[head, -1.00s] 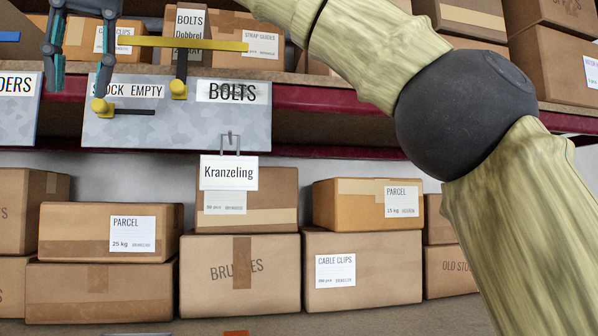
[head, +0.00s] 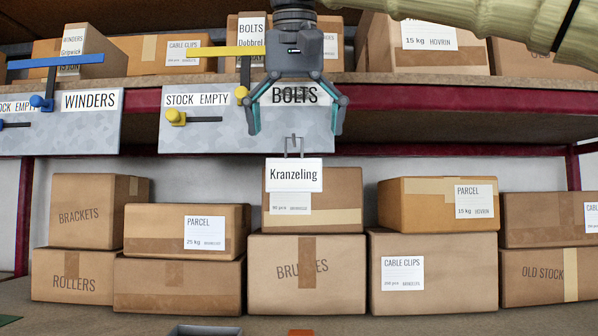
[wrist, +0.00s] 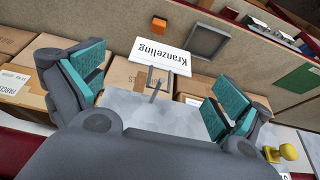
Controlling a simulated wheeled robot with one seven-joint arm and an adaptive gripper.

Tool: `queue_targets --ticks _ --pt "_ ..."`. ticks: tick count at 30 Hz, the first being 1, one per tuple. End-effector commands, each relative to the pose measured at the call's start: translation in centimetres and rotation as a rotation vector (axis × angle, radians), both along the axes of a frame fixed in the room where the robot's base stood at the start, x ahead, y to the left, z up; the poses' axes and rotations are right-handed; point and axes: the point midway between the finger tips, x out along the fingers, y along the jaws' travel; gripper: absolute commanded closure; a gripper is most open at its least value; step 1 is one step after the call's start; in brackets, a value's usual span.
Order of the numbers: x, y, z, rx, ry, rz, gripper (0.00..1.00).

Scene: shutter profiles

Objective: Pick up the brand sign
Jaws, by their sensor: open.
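The brand sign is a white card reading "Kranzeling" (head: 295,175) that hangs from a small hook under the grey BOLTS panel (head: 225,132) in the head view. My gripper (head: 295,130) is open in front of that panel, its two fingers pointing down just above the sign and to either side of the hook. In the wrist view the sign (wrist: 160,57) hangs beyond the gap between the teal finger pads of my gripper (wrist: 155,90). Nothing is between the fingers except the view of the hook and panel. Whether the fingers touch the panel cannot be told.
A yellow lever (head: 215,50) stands out on the left of the panel, with a yellow knob (head: 176,116) below it. Cardboard boxes (head: 306,272) fill the lower shelf behind the sign. A WINDERS panel (head: 90,101) with a blue lever is further left.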

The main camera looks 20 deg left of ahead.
Motion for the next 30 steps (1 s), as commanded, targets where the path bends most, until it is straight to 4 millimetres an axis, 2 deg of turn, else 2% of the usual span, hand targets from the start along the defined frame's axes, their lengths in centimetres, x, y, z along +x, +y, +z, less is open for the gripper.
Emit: queue_targets --ticks 7,18,26,30 --pt "0.7 0.2 -1.2 -0.002 0.001 0.001 0.00" --pt "2.4 0.8 -4.9 0.000 0.000 0.001 0.00" --pt "2.5 0.9 -5.2 0.000 0.000 0.000 0.00" --pt "2.5 0.9 -5.2 0.000 0.000 0.000 0.22"
